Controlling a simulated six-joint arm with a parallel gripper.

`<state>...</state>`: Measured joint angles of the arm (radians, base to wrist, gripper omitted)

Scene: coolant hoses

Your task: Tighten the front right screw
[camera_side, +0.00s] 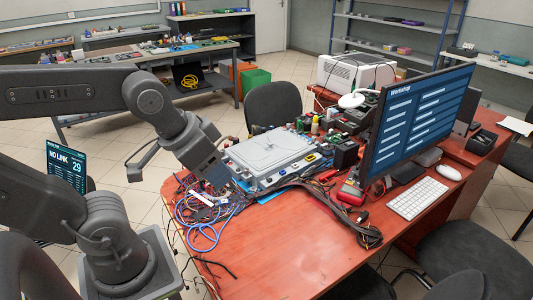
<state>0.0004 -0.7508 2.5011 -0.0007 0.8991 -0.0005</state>
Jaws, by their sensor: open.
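A flat grey metal housing (270,150) lies on the red table, with connectors along its near edge. Screws on it are too small to make out, so I cannot single out the front right one. My gripper (228,180) is open at the left end of the housing, low over the cables there. Its fingertips are hard to tell from the clutter, and I cannot tell whether they touch anything. No screw or tool shows in it.
Blue and dark cables (205,230) tangle at the table's left edge. A thick black cable bundle (330,198) runs along the housing's near right side. A monitor (415,125) and keyboard (417,198) stand to the right. The red tabletop (285,245) in front is clear.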

